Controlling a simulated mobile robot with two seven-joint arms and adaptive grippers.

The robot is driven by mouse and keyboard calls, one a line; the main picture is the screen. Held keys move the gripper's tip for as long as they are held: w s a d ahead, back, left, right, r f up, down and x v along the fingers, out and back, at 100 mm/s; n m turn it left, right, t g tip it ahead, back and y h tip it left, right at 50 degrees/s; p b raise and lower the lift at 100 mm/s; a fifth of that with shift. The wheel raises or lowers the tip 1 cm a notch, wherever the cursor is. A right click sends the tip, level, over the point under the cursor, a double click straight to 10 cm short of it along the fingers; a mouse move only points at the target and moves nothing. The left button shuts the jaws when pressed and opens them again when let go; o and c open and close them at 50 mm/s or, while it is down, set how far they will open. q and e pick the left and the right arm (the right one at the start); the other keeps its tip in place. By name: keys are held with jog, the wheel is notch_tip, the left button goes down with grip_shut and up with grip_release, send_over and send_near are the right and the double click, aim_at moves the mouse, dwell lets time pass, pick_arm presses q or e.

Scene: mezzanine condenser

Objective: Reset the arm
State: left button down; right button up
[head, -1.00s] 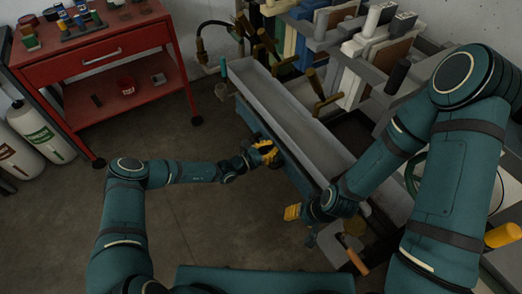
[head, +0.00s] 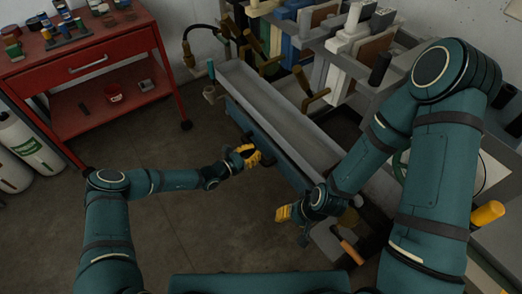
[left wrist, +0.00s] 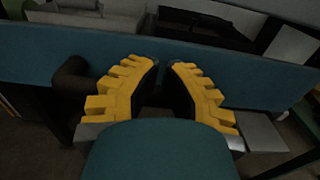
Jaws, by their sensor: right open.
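My left gripper (head: 250,155), with yellow fingers, is beside the blue front side of the long grey trough bench (head: 262,131). In the left wrist view its fingers (left wrist: 164,66) are apart at the tips, with the blue panel (left wrist: 225,73) visible beyond them and nothing seen held. A dark rounded handle or bracket (left wrist: 76,75) on the panel is close to the left finger; I cannot tell if they touch. My right gripper (head: 285,213) is open and low by the bench's near end. Its forearm runs down from the right, across the near part of the bench.
A red cart (head: 90,65) with bottles on top stands at the left. White cylinders (head: 25,145) stand beside it. Valves with brown handles (head: 315,100) line the back of the bench. An orange-handled tool (head: 350,250) lies near the right gripper. The floor at left centre is clear.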

pick_arm(q)
jog(key=p+v, duration=0.1)
jog(key=v, duration=0.8)
jog(key=shift+a, duration=0.25)
jog(key=shift+d, duration=0.1)
jog(key=s+d+f+m+g+y, duration=0.1)
jog(key=s+d+m+g+y, duration=0.15)
jog(key=s+m+g, duration=0.45)
jog(key=s+d+m+g+y, duration=0.2)
jog(key=s+m+g+y, duration=0.15)
jog(key=s+m, duration=0.45)
jog(key=s+a+r+m+t+y, duration=0.2)
jog(key=s+a+r+m+y, duration=0.3)
jog(key=s+a+r+m, duration=0.1)
jog(key=shift+s+r+m, duration=0.5)
jog(key=shift+s+m, duration=0.25)
jog(key=shift+m, duration=0.35)
